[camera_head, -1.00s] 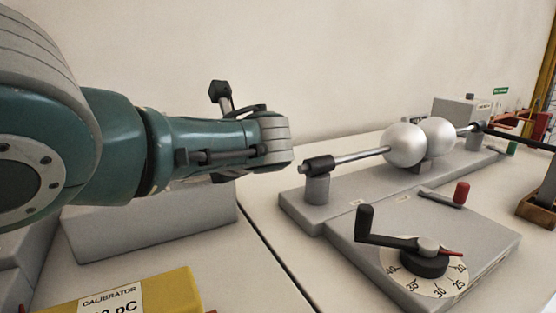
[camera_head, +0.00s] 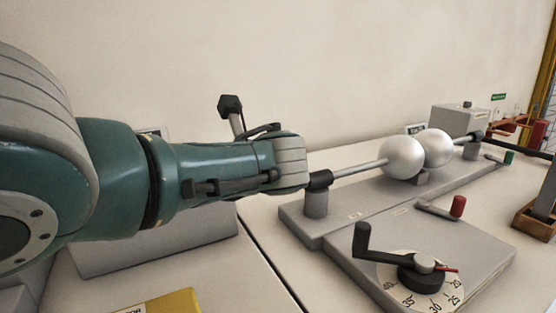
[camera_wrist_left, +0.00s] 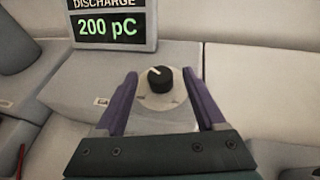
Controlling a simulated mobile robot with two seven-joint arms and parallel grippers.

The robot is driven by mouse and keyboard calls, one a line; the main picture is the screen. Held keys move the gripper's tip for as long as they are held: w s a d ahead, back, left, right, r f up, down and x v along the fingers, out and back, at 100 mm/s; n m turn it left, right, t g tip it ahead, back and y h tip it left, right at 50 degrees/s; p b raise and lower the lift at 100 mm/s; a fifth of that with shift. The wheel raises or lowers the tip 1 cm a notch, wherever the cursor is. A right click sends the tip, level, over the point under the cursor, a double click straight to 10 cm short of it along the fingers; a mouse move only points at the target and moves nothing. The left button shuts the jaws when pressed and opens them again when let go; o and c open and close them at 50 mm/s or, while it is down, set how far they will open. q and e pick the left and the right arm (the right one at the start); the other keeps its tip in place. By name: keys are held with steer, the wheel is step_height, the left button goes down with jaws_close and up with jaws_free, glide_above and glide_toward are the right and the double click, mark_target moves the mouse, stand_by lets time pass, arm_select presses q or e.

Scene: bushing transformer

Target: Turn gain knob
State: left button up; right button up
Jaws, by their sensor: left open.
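The gain knob is a small black knob (camera_wrist_left: 159,78) with a white pointer line on a pale round dial (camera_wrist_left: 156,101), seen in the left wrist view. It is on a light grey box (camera_wrist_left: 82,88), and its pointer leans to the upper left. My left gripper (camera_wrist_left: 159,74) is open, with one purple finger on each side of the knob. Gaps show between the fingers and the knob, and I cannot tell the depth. In the head view my left arm's wrist (camera_head: 290,160) shows, but the fingers and the knob are hidden. My right gripper is not in view.
A display reading 200 pC (camera_wrist_left: 110,26) stands behind the grey box. In the head view, two silver spheres (camera_head: 401,158) on a rod, a crank (camera_head: 362,241) over a numbered dial and a red-handled lever (camera_head: 457,206) lie to the right. A yellow box (camera_head: 181,303) is at the bottom edge.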

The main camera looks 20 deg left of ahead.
arm_select(q)
steer(key=p+v, duration=0.2)
steer(key=v, duration=0.5)
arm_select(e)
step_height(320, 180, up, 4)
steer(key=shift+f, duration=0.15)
arm_select(q)
steer(key=shift+d+r, duration=0.1)
